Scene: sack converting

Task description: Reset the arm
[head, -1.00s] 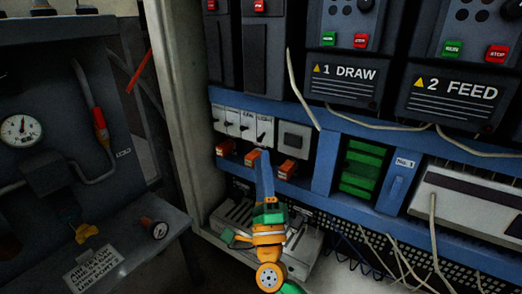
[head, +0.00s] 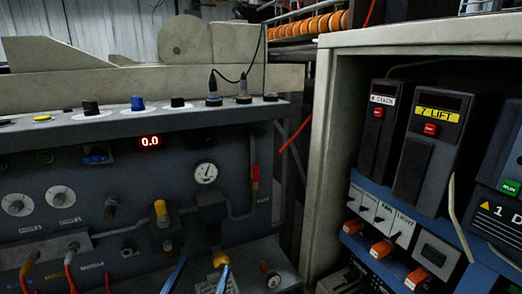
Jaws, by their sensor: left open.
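My left gripper (head: 203,266) shows at the bottom edge of the head view as two blue fingers. Whether a finger touches the panel I cannot tell. The rest of the left arm is below the picture. My right gripper is not in view.
A pale open cabinet (head: 318,170) stands at the right, holding the FAN and LIGHT switches (head: 392,221), orange switches (head: 382,249) and a "7 LIFT" unit (head: 430,140). A gauge (head: 205,173), red display (head: 149,141) and cables are on the grey panel.

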